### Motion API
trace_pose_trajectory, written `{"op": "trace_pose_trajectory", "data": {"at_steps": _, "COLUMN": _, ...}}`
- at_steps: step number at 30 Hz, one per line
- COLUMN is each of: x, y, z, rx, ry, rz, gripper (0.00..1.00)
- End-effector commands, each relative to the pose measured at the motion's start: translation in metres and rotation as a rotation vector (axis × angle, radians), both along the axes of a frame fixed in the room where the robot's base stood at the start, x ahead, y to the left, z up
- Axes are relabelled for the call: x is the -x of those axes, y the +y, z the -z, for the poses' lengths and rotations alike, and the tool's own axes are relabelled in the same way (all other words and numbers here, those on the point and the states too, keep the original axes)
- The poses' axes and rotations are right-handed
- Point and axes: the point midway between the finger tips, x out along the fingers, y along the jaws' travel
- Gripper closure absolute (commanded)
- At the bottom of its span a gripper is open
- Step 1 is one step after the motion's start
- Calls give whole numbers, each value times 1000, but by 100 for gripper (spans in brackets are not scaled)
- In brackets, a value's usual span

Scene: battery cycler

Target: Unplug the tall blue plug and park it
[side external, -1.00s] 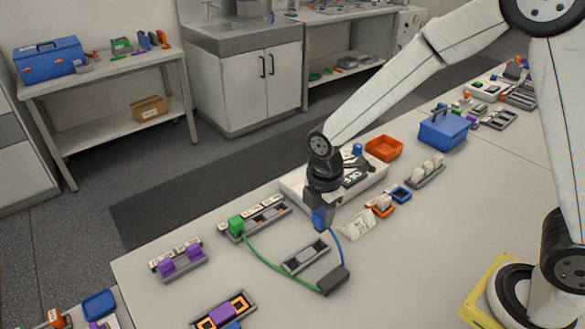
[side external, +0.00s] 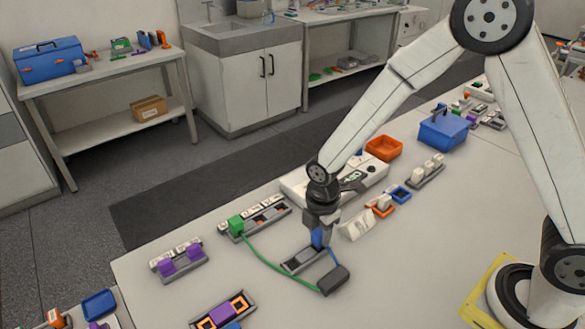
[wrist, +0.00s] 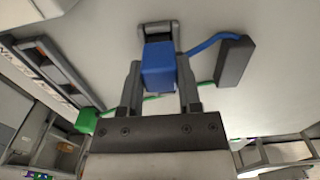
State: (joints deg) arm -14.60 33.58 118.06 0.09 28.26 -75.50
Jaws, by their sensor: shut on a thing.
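The tall blue plug (side external: 317,238) is held between the jaws of my gripper (side external: 319,232), upright, and fills the middle of the wrist view (wrist: 158,66). It is at the right end of a small grey parking holder (side external: 299,262), which shows just beyond the plug in the wrist view (wrist: 158,28). I cannot tell whether the plug is seated in it or just above it. The blue cable runs from the plug to a dark box (side external: 335,279). A green plug (side external: 236,225) stands in the left end of the socket strip (side external: 268,216), its green cable also reaching the box.
The white cycler unit (side external: 296,187) is behind my gripper. A tilted white card (side external: 357,226), an orange-and-blue socket pair (side external: 380,209) and a row of white plugs (side external: 426,170) lie to the right. Purple plugs (side external: 183,259) sit left. Bare table surrounds the dark box's right side.

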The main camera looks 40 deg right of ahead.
Motion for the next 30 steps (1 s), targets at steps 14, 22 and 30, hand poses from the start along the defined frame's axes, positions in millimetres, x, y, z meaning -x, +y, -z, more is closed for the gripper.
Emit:
{"op": "trace_pose_trajectory", "data": {"at_steps": 14, "x": 0, "y": 0, "z": 4, "rx": 0, "ry": 0, "rz": 0, "gripper": 100}}
{"op": "trace_pose_trajectory", "data": {"at_steps": 22, "x": 0, "y": 0, "z": 5, "rx": 0, "ry": 0, "rz": 0, "gripper": 100}}
{"op": "trace_pose_trajectory", "data": {"at_steps": 30, "x": 0, "y": 0, "z": 8, "rx": 0, "ry": 0, "rz": 0, "gripper": 100}}
